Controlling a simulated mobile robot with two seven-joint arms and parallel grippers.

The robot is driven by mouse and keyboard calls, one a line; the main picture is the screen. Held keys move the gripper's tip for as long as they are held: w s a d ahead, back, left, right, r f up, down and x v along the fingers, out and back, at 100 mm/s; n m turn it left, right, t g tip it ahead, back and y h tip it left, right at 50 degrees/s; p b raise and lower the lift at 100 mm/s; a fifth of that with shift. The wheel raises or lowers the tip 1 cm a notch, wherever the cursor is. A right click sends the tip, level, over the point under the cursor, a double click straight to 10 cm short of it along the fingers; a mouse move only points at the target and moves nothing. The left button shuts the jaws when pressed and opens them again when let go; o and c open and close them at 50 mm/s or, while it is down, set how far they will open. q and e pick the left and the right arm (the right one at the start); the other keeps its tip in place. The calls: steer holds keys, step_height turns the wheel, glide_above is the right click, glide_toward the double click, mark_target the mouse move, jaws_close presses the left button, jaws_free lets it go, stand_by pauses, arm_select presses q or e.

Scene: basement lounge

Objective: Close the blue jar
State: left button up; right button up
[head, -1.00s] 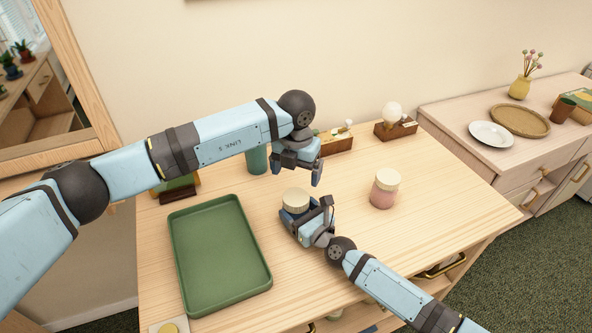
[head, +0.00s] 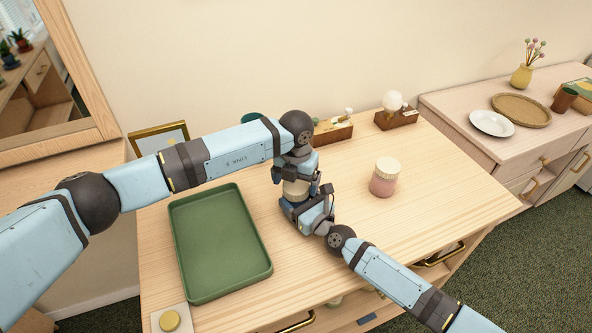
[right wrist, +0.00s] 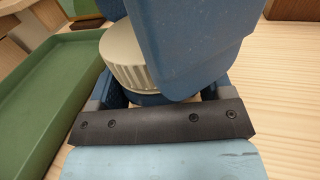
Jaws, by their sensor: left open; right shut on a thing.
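The blue jar's cream ribbed lid (head: 296,188) sits over the jar in my right gripper; it also shows in the right wrist view (right wrist: 125,52). The jar's body is almost wholly hidden by the grippers. My right gripper (head: 303,205) is shut on the jar's body, upright over the table. My left gripper (head: 297,180) points down right over the lid, its open fingers at either side of it. A blue part of the left gripper (right wrist: 195,45) covers much of the right wrist view. I cannot tell whether the lid is fully seated.
A green tray (head: 218,245) lies left of the grippers. A pink jar with a cream lid (head: 384,180) stands to the right. Wooden boxes (head: 333,134) and (head: 396,121) line the back, beside a teal cup (head: 251,118). The table's right front is clear.

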arm_select(q)
steer(key=shift+f, duration=0.3)
steer(key=c, duration=0.9)
steer(key=m, duration=0.5)
steer(key=o, duration=1.1)
steer(key=shift+c, duration=0.2)
step_height(320, 180, up, 12)
arm_select(e)
steer(key=o, duration=1.7)
steer(key=shift+o, duration=0.2)
